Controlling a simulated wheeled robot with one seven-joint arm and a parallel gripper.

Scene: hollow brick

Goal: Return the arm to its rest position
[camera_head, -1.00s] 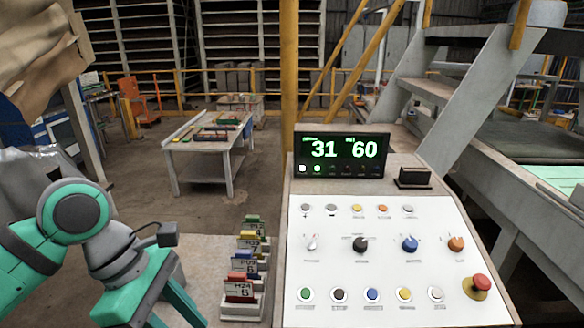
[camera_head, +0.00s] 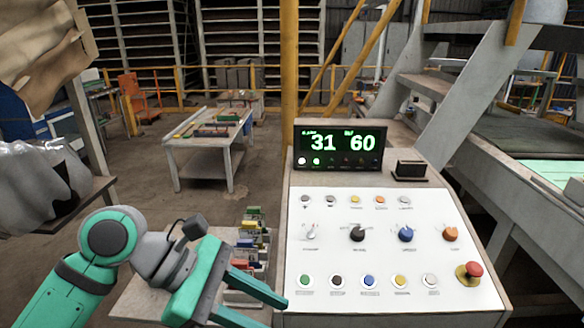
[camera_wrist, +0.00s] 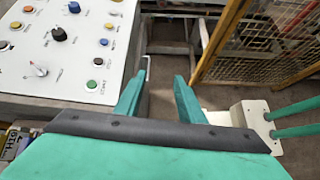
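My arm (camera_head: 105,245), green and grey, reaches in from the lower left in the head view. My gripper (camera_head: 272,313) is in front of the lower left corner of the control panel (camera_head: 400,235), its fingers pointing right and down. In the wrist view the two green fingers (camera_wrist: 161,77) are apart with nothing between them, so it is open and empty. The panel's white face also shows in the upper left of the wrist view (camera_wrist: 75,50). Whether the fingers touch the panel's housing cannot be told.
Coloured numbered card holders (camera_head: 250,240) stand on a ledge, partly hidden behind my gripper. A display (camera_head: 340,150) reads 31 and 60. A red emergency button (camera_head: 470,270) sits on the right. A workbench (camera_head: 205,145) stands behind. A yellow mesh fence (camera_wrist: 262,42) shows in the wrist view.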

